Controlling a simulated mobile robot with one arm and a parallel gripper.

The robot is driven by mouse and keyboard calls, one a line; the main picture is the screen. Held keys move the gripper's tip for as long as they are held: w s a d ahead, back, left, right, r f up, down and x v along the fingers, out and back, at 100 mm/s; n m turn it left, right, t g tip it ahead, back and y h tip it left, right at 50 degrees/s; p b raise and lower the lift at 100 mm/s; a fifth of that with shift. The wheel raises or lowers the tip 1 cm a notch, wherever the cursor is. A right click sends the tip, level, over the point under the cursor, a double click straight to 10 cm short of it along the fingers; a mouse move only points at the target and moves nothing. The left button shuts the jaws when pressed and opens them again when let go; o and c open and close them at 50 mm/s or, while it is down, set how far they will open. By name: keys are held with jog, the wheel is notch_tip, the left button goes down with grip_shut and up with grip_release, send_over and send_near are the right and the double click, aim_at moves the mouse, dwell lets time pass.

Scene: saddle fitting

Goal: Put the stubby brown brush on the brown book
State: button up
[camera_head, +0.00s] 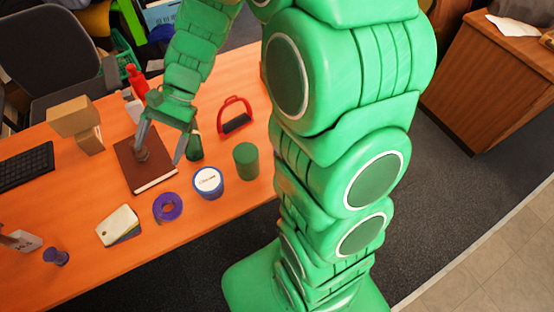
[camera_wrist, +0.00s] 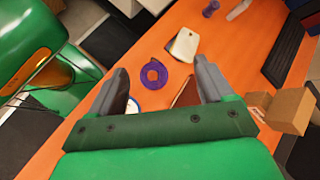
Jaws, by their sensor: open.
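The stubby brown brush (camera_head: 141,154) stands on the brown book (camera_head: 152,182), near the middle of its cover, in the head view. It looks upright, and its upper part is partly covered by a finger. My gripper (camera_head: 163,147) is open above the book, with one finger close beside the brush and the other over the book's right side. I cannot tell whether the near finger touches the brush. In the wrist view my open gripper (camera_wrist: 160,85) shows a corner of the book (camera_wrist: 186,94) between the fingers; I cannot make out the brush there.
A purple tape roll (camera_head: 167,207), a white-topped blue tub (camera_head: 208,182), a green cylinder (camera_head: 246,161) and a red stirrup (camera_head: 235,117) stand right of and in front of the book. A cardboard box (camera_head: 75,118) and keyboard (camera_head: 25,167) are left.

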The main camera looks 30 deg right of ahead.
jog(key=s+d+r+n+t+h, duration=0.1)
jog(key=s+d+r+n+h, duration=0.2)
jog(key=s+d, duration=0.6)
jog(key=s+d+r+n+t+h, duration=0.1)
jog(key=s+d+r+n+h, duration=0.3)
jog(key=s+d, duration=0.4)
jog(key=s+h, duration=0.1)
jog(key=s, duration=0.2)
jog(key=shift+s+d+r, duration=0.25)
jog(key=shift+d+r, duration=0.1)
jog(key=shift+d, duration=0.05)
